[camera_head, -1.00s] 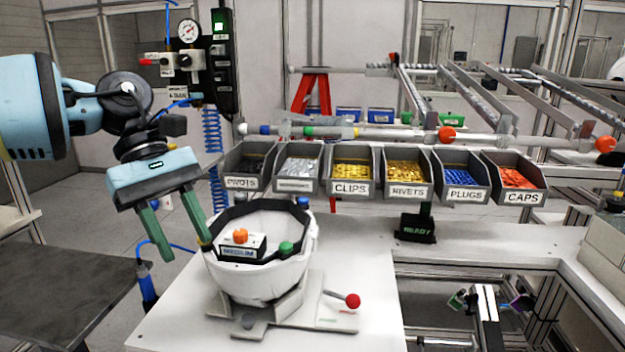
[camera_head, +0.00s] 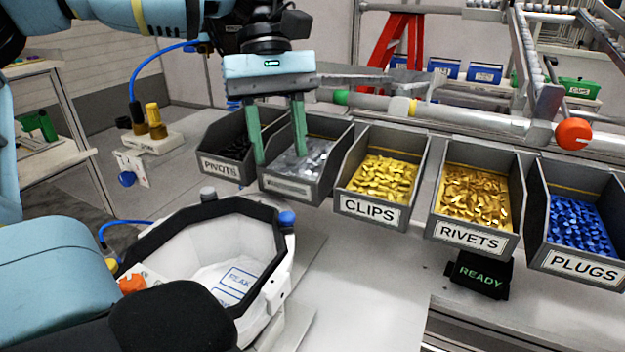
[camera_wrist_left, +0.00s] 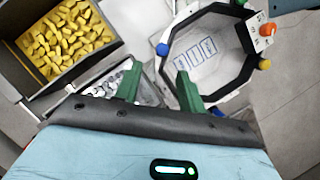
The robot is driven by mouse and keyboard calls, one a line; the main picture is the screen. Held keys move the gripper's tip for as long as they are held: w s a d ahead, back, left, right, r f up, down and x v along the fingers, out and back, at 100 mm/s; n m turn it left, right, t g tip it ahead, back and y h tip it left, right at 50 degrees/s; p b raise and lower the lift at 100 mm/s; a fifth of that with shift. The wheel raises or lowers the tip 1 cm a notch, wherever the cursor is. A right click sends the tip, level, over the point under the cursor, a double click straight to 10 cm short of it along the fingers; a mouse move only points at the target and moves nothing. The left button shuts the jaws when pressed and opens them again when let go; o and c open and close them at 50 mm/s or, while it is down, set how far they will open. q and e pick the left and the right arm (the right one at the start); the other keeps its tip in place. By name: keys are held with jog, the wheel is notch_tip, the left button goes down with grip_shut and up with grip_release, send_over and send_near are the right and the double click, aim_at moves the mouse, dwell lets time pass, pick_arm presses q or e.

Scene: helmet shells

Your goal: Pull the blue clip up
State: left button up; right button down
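The white helmet shell (camera_head: 262,262) with a black rim stands at the lower left in the head view, partly hidden by my own arm parts. A blue clip-like knob (camera_head: 287,218) sits upright on its right rim. In the left wrist view, the shell (camera_wrist_left: 207,60) has a blue knob (camera_wrist_left: 162,49) on its near left rim. I cannot tell for sure which blue part is the clip. My left gripper (camera_head: 279,157) is open and empty, fingers down, in front of the grey-parts bin, behind and above the shell. My right gripper is not in view.
Labelled bins line the back: pivots (camera_head: 227,168), clips (camera_head: 369,212), rivets (camera_head: 470,236) and plugs (camera_head: 584,266). A black READY sign (camera_head: 480,272) stands before them. The white table (camera_head: 365,280) right of the shell is clear.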

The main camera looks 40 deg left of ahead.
aim_at(287, 215)
pick_arm(q)
jog(key=shift+s+p+x, duration=0.2)
jog(key=shift+p+x, duration=0.3)
jog(key=shift+x, duration=3.4)
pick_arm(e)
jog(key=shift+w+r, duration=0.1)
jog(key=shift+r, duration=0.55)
pick_arm(q)
grip_shut()
